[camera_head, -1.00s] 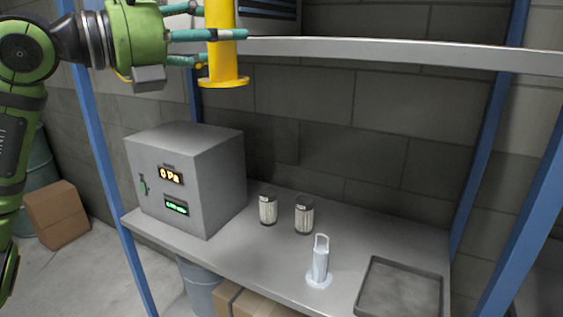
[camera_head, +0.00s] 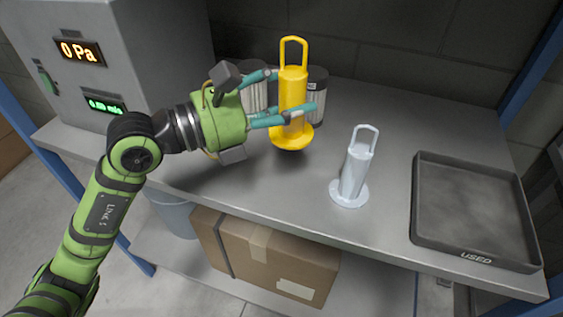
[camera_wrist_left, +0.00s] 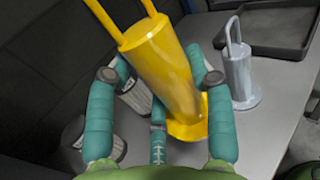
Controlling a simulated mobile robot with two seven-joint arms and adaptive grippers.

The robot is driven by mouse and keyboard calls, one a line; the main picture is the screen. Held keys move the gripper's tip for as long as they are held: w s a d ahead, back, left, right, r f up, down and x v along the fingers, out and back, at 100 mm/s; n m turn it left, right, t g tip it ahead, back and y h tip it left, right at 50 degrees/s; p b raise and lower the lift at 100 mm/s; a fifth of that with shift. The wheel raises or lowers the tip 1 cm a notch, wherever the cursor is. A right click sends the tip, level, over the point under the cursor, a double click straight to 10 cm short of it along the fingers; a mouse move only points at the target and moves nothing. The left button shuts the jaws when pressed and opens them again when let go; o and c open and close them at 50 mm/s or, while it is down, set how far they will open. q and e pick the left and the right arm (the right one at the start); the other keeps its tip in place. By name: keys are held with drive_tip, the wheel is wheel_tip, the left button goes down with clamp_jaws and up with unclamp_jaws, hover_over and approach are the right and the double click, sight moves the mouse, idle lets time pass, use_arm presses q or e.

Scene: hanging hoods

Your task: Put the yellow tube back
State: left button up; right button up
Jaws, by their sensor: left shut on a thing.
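The yellow tube (camera_head: 292,92) has a loop handle on top and a round flange at its base. It is upright in the head view, above or at the grey shelf top; whether its flange touches the shelf I cannot tell. My left gripper (camera_head: 292,110) is shut on the yellow tube, with its teal fingers around the body. In the left wrist view the yellow tube (camera_wrist_left: 165,70) stands tilted between the fingers. My right gripper is not in view.
A white tube (camera_head: 356,170) with a handle stands right of the yellow one. Two canisters (camera_head: 318,88) stand close behind the yellow tube. A dark tray (camera_head: 470,205) marked USED lies at the right. A grey box (camera_head: 130,45) with displays stands at the left.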

sight(288, 138)
use_arm(q)
wheel_tip(288, 138, down, 3)
drive_tip(key=shift+f, duration=0.1)
drive_tip(key=f, duration=0.3)
drive_tip(key=shift+s+d+f+b, duration=0.2)
drive_tip(key=shift+s+b, duration=0.1)
drive_tip(key=shift+b, duration=0.1)
drive_tip(key=shift+f, duration=0.4)
wheel_tip(288, 138, down, 3)
drive_tip(key=shift+w+a+f+b, duration=0.1)
drive_tip(key=shift+f+b, duration=0.05)
drive_tip(key=shift+b, duration=0.2)
drive_tip(key=shift+f, duration=0.1)
drive_tip(key=o, duration=1.4)
drive_tip(key=shift+c, duration=0.2)
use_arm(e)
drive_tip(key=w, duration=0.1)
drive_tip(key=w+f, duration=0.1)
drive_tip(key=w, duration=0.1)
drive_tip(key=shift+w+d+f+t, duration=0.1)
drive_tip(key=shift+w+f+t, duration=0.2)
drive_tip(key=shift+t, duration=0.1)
